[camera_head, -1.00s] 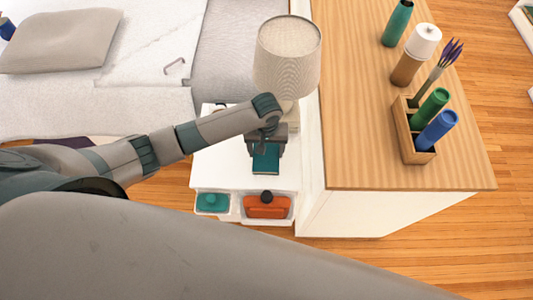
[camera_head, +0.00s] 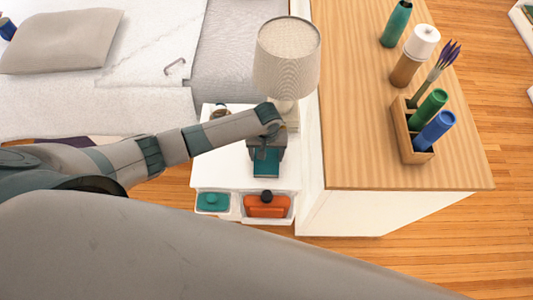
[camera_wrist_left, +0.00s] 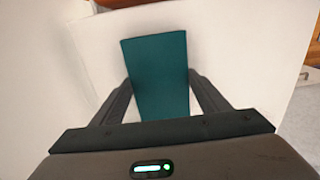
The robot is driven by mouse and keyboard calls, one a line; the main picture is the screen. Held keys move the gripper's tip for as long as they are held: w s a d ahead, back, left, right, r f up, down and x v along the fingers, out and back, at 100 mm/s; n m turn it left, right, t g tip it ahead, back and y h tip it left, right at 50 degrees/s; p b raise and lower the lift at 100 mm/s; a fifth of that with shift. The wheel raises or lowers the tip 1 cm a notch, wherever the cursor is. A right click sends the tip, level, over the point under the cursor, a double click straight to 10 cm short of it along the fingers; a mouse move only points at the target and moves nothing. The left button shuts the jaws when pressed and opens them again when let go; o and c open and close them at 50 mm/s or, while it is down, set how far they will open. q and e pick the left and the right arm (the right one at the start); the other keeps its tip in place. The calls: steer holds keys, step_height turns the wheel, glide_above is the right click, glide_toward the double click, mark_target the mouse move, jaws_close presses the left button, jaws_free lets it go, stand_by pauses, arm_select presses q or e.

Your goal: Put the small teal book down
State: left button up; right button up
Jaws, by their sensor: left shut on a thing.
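The small teal book (camera_head: 266,163) is at the white nightstand (camera_head: 222,165), in front of the lamp. It also shows in the left wrist view (camera_wrist_left: 158,75), between the two dark fingers. My left gripper (camera_head: 267,150) is shut on the book from above; in the left wrist view its fingers (camera_wrist_left: 160,95) lie along both sides of it. Whether the book touches the nightstand top cannot be told. My right gripper is not in view.
A lamp (camera_head: 287,55) stands behind the gripper. Bins with a teal item (camera_head: 213,201) and an orange item (camera_head: 266,206) sit at the nightstand's front. A wooden-topped cabinet (camera_head: 365,140) rises at the right. The nightstand top left of the book is mostly clear.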

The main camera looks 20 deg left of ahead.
mark_target(267, 157)
arm_select(q)
steer(key=o, duration=1.2)
steer(key=shift+f, duration=0.1)
step_height(267, 157, up, 12)
steer(key=shift+r+b, duration=0.15)
steer(key=shift+b, duration=0.35)
